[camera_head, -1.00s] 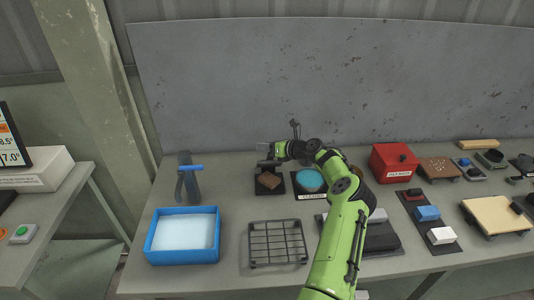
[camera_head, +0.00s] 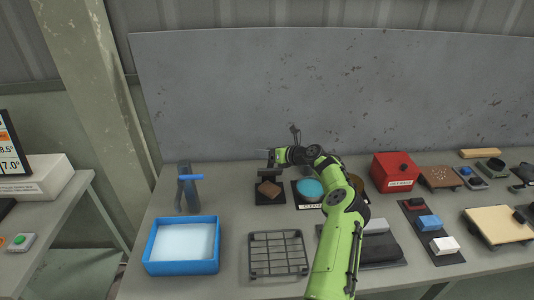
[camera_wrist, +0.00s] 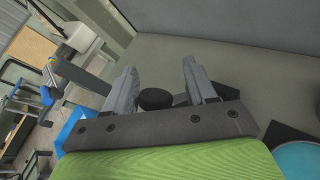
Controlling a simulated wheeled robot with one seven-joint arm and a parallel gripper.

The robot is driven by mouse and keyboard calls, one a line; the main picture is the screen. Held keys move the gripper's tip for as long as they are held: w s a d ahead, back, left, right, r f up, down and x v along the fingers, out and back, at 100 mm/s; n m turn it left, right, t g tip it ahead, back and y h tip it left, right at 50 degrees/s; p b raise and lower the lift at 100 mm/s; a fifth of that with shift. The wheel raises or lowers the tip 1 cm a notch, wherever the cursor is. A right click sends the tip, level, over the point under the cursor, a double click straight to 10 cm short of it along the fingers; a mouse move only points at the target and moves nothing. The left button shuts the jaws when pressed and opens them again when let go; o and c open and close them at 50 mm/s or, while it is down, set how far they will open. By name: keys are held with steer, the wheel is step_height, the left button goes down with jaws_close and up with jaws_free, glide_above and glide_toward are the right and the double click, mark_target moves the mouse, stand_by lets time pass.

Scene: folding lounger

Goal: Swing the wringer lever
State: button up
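A dark upright stand with a blue bar handle (camera_head: 190,177) is at the back left of the bench. A blue handle and grey post (camera_wrist: 48,95) also show at the left of the wrist view. A small dark press-like device (camera_head: 270,200) with a brown block on its plate stands just right of it. I cannot tell for certain which carries the wringer lever. My gripper (camera_head: 264,152) is above the dark device, its fingers pointing left. In the wrist view my gripper (camera_wrist: 160,85) is open, with a black round knob (camera_wrist: 155,98) showing between the fingers; contact is unclear.
A blue tray (camera_head: 148,258) and a wire rack (camera_head: 278,252) lie in front. A turquoise disc (camera_head: 311,188) is right of the device. A red box (camera_head: 394,172) and several small blocks are farther right. A tall grey panel (camera_head: 330,90) stands behind.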

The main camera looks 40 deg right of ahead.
steer(key=shift+s+r, duration=0.1)
steer(key=v, duration=1.5)
steer(key=shift+s, duration=0.3)
